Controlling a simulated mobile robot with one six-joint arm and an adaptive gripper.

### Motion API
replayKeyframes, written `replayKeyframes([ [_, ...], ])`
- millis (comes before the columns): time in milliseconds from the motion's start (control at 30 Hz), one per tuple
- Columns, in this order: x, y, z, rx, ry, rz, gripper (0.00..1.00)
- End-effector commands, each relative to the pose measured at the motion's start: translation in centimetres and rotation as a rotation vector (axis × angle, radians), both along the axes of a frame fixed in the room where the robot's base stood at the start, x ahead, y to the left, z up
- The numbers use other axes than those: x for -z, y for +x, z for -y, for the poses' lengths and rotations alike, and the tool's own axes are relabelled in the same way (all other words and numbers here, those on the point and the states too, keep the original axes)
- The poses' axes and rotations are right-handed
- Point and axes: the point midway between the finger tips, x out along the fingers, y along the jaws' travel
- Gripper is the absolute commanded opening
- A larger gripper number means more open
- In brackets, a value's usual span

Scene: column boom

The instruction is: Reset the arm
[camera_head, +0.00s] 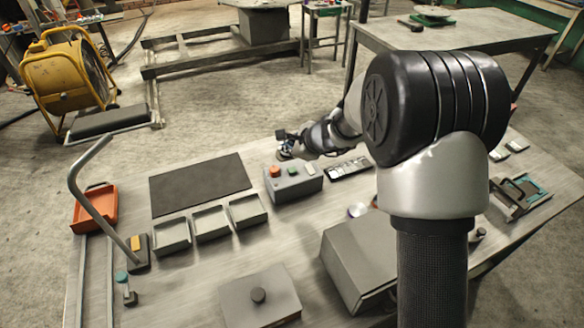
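My arm rises at the right of the head view and reaches away over the workbench (190,268). My gripper (284,143) is at the far side of the bench, just above and behind the grey control box (296,186) with a red and a green button. The gripper is small and partly hidden by its own wrist, so I cannot tell whether its fingers are open or whether it touches anything. My large elbow joint hides part of the bench's right side.
Beside the control box lie a black mat (199,183) and several grey trays (211,222). A bent metal lever (88,190) stands at left near an orange bin (94,208). In front are a lidded box (260,297) and a grey case (355,262). A yellow fan (62,75) stands on the floor.

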Motion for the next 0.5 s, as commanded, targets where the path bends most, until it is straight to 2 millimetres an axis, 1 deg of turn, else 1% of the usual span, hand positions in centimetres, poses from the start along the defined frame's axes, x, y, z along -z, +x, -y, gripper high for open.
replayKeyframes([
  [167,0.0,0.0,0.0,0.000,0.000,0.000,0.00],
  [267,-0.7,-0.2,-0.1,-0.017,-0.008,0.011,0.00],
  [367,-3.1,-1.5,-0.3,-0.092,-0.043,0.050,0.00],
  [467,-6.9,-4.2,-0.5,-0.232,-0.116,0.118,0.00],
  [500,-8.6,-5.7,-0.6,-0.300,-0.154,0.147,0.00],
])
